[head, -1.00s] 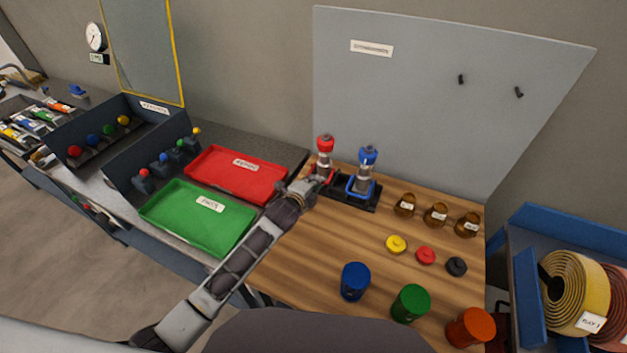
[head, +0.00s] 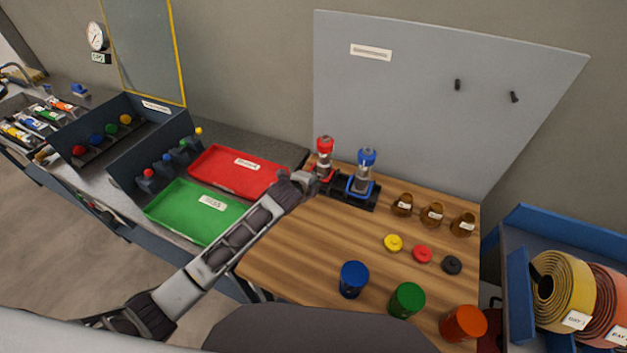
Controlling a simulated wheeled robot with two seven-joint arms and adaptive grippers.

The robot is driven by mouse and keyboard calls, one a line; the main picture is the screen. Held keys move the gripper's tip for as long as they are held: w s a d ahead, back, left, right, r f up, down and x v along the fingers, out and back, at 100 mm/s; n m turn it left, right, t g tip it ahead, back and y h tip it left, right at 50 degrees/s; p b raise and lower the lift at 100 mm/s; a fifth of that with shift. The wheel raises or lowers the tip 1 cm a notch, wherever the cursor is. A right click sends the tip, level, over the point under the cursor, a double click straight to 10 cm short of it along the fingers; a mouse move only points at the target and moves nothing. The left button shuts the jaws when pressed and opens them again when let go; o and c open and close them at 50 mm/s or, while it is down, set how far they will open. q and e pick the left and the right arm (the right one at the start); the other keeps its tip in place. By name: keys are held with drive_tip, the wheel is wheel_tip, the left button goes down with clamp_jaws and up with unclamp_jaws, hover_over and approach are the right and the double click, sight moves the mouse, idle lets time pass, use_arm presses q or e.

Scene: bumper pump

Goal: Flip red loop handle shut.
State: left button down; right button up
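The red-topped fitting (head: 324,157) stands upright in a black holder (head: 338,192) at the back of the wooden table. Its red loop handle is low at its base and mostly hidden or too small to judge its angle. The similar blue fitting (head: 363,172) stands to its right with a blue loop at its base. My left gripper (head: 310,184) reaches in from the left, beside the base of the red fitting. Its fingers are too small and overlapped to tell whether they are open or touching the loop. My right gripper is not in view.
The wooden table (head: 310,240) bears brown jars, small yellow, red and black discs, and blue, green and orange cups. A red tray (head: 215,160) and green tray (head: 170,209) lie to the left. A grey board (head: 420,70) stands behind. The table's middle is clear.

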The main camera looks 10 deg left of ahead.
use_arm(q)
drive_tip(key=shift+w+d+r+g+y, duration=0.15)
drive_tip(key=shift+r+g+y, duration=0.1)
drive_tip(key=shift+r+g, duration=0.3)
drive_tip(key=shift+w+a+r+g+y, duration=0.15)
drive_tip(key=shift+r+g+y, duration=0.2)
drive_tip(key=shift+g, duration=0.3)
drive_tip(key=shift+d, duration=0.15)
drive_tip(key=c, duration=1.5)
unclamp_jaws()
drive_tip(key=shift+v, duration=6.1)
drive_tip(key=shift+w, duration=0.15)
